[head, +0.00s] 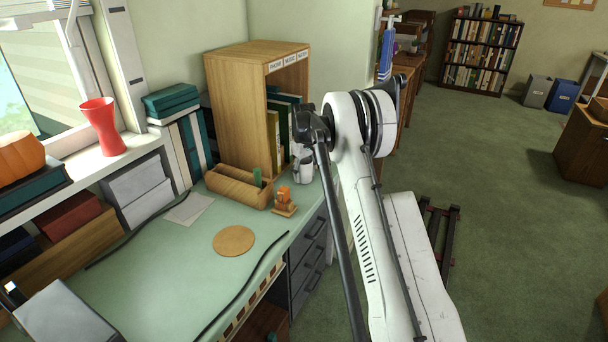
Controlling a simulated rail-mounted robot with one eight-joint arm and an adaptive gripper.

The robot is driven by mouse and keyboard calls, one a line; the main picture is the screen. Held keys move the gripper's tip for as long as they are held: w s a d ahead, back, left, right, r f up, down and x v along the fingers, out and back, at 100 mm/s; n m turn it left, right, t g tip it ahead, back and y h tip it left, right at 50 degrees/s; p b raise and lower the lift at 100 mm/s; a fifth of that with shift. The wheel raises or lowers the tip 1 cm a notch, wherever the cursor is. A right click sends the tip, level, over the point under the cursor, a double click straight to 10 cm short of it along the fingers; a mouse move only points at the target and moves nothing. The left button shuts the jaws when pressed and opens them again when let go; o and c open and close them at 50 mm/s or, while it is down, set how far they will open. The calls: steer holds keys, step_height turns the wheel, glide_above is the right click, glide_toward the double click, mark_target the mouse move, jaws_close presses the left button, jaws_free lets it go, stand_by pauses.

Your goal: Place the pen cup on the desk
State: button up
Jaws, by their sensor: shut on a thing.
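The pen cup (304,170) is a small light grey, cup-like thing at the back right of the green desk (170,265), beside the wooden cabinet. My gripper (301,151) is at its top, just below the dark joint of my arm, and is shut on it. The fingers are small and partly hidden by that joint. I cannot tell whether the cup's base touches the desk.
A wooden tray (237,189) and a small orange item on a stand (284,202) are close by on the left. A round cork mat (234,240) lies nearer. The wooden cabinet (235,110) rises behind. The desk middle is mostly clear.

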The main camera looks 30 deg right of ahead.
steer(key=shift+f, duration=0.15)
steer(key=o, duration=1.1)
